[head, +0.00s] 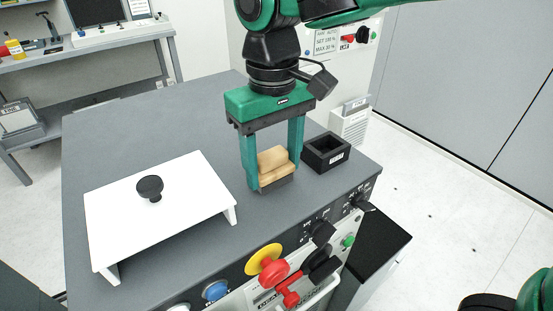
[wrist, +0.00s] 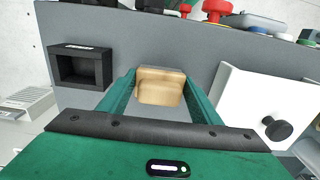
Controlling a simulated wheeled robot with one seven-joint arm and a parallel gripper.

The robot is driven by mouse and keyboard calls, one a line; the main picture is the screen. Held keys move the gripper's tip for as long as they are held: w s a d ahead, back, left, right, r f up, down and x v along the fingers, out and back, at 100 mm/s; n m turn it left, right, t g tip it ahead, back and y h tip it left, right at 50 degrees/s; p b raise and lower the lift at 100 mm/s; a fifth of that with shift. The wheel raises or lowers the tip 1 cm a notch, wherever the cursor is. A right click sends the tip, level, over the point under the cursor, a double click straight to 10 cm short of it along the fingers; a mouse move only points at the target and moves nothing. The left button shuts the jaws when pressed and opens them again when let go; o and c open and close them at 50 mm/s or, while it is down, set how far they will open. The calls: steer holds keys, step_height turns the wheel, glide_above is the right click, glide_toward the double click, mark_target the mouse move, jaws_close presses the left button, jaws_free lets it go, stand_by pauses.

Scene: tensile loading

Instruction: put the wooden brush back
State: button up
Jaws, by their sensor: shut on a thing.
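The wooden brush (head: 275,163) is a light wood block with a dark underside. My gripper (head: 274,173) has its two green fingers on either side of it and is shut on it. In the head view the brush is at or just above the grey machine top; I cannot tell if its underside touches. The wrist view also shows the brush (wrist: 160,86) between the fingers. A black open-topped box (head: 326,151) with a small white label stands just right of the brush in the head view. It appears empty in the wrist view (wrist: 82,67).
A white raised cover (head: 160,216) with a black knob (head: 150,188) stands left of my gripper. The front panel has a yellow and red emergency button (head: 267,264), a blue button (head: 215,290) and levers. The grey top (head: 150,125) behind is clear.

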mark_target(274, 154)
steer(key=o, duration=1.1)
step_height(274, 154, up, 12)
steer(key=shift+r, duration=0.1)
